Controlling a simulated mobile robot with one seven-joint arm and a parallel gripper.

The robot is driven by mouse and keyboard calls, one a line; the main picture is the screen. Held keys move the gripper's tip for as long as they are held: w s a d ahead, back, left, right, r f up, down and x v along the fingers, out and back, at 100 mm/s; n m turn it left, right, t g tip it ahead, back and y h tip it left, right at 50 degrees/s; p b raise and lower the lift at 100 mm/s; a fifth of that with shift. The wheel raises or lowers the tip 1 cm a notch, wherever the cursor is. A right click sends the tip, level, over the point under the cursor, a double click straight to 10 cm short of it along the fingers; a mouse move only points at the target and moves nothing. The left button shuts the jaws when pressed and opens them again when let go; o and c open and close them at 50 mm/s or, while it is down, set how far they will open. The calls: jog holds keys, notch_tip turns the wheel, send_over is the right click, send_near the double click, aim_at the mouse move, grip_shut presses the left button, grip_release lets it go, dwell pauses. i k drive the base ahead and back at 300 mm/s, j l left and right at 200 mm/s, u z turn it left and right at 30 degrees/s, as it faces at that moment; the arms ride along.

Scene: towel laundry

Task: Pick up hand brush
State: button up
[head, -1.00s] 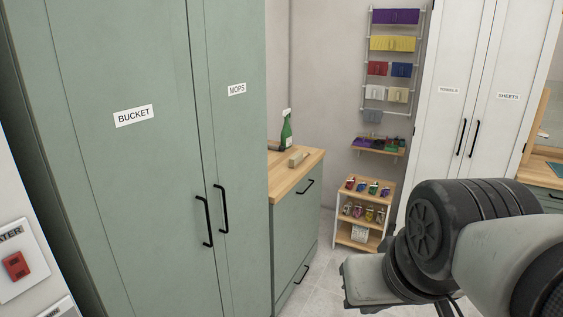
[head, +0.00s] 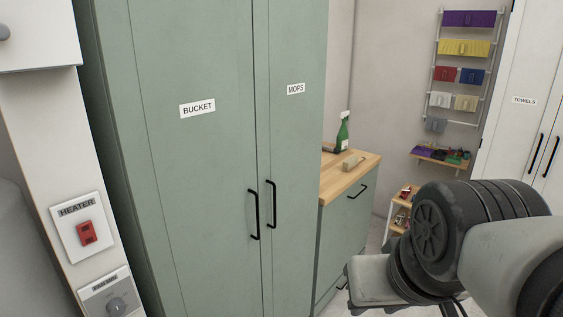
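A small beige, block-like object (head: 348,166) lies on the wooden counter top (head: 338,188), right of the green cabinet. It may be the hand brush, but it is too small to be sure. Part of my arm shows at the lower right, in front of the shelf area and well apart from the counter object in the picture. The fingers of my gripper do not show, so I cannot see whether it holds anything.
A green bottle (head: 342,134) stands on the counter. A tall green cabinet (head: 225,190) labelled BUCKET and MOPS is shut. A heater switch (head: 84,232) is at left. A towel rack (head: 463,70), wall shelf (head: 440,161) and white cabinet (head: 515,140) are at right.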

aim_at(348, 164)
jog(key=i+l+u, duration=0.6)
jog(key=i+l, duration=0.15)
jog(key=l, duration=0.15)
jog(key=i+l+u, duration=0.1)
jog(key=l, duration=0.25)
jog(key=i+l, duration=0.3)
jog(key=i+l+u, duration=0.15)
jog(key=l, duration=0.25)
jog(key=i+l, duration=0.2)
jog(key=l, duration=0.15)
jog(key=i+l, duration=0.15)
jog(key=l, duration=0.2)
jog(key=i+l, duration=0.2)
jog(key=l, duration=0.15)
jog(key=i+l, duration=0.15)
jog(key=l, duration=0.2)
jog(key=i+l, duration=0.2)
jog(key=l, duration=0.15)
jog(key=i+l, duration=0.15)
jog(key=l, duration=0.25)
jog(key=i+l, duration=0.2)
jog(key=l, duration=0.15)
